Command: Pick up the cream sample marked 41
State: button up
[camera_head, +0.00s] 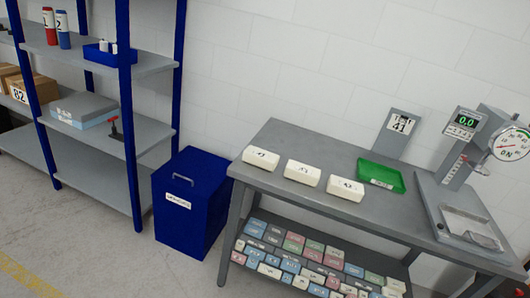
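Three cream samples lie in a row on the grey workbench (295,137), near its front left: a left one (261,159), a middle one (303,173) and a right one (345,188). Each has dark marks on top, too small to read surely. A sign (402,125) reading 41 stands at the back of the bench. My gripper is not in view.
A green tray (381,175) lies right of the samples. A press with a dial gauge (510,143) and a display reading 0.0 (465,122) stand at the right. Several coloured blocks fill the lower shelf (345,245). A blue bin (188,205) and shelving (140,165) stand left.

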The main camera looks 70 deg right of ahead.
aim_at(260, 158)
jog(key=z, duration=0.4)
jog(key=i, duration=1.35)
jog(key=z, duration=1.15)
jog(key=i, duration=1.35)
jog(key=z, duration=0.65)
